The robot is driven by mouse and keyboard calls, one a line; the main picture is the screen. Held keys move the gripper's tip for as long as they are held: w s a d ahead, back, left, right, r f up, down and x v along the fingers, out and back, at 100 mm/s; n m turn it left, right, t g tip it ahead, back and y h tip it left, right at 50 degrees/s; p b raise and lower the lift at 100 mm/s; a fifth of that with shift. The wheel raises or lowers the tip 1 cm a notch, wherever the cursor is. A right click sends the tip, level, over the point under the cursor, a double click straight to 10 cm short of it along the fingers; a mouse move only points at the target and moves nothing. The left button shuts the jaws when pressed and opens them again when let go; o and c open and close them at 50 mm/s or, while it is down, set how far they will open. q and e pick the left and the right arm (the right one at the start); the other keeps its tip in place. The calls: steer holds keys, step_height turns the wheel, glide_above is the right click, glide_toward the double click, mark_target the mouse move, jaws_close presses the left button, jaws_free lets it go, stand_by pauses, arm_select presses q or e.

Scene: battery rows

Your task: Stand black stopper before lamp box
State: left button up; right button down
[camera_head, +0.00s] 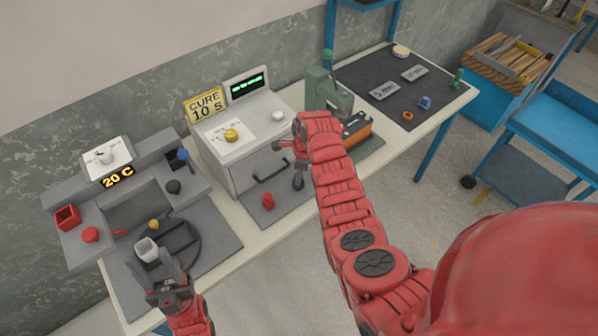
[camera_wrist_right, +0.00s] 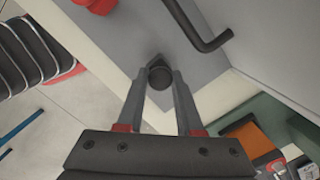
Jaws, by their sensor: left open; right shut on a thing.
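The lamp box (camera_head: 240,150), a pale grey box with a black door handle (camera_head: 270,168) and a "CURE 10 S" sign (camera_head: 206,104), stands mid-table. My right gripper (camera_head: 289,168) is in front of the box's right part. In the right wrist view my right gripper (camera_wrist_right: 160,88) is shut on the black stopper (camera_wrist_right: 159,73), close over the grey mat; whether the stopper touches the mat I cannot tell. The stopper is hard to make out in the head view. My left gripper (camera_head: 168,270) is open and empty at the lower left, beside a white cup (camera_head: 147,250).
A red stopper (camera_head: 268,201) stands on the grey mat (camera_head: 247,205) in front of the lamp box. A green and orange device (camera_head: 356,126) is right of the box. A grey station with a "20 C" display (camera_head: 118,176) is at left. The table's front edge is close.

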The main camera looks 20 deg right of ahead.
steer(key=shift+f, duration=0.1)
steer(key=c, duration=0.6)
jaws_free()
steer(key=shift+o, duration=0.2)
steer(key=r, duration=0.2)
steer(key=r+b, duration=0.1)
steer(key=r, duration=0.1)
steer(key=r+b, duration=0.1)
steer(key=r, duration=0.1)
steer(key=shift+s+d+r, duration=0.1)
steer(key=shift+d, duration=0.2)
step_height(320, 180, up, 6)
steer(key=p, duration=0.3)
glide_above(303, 182)
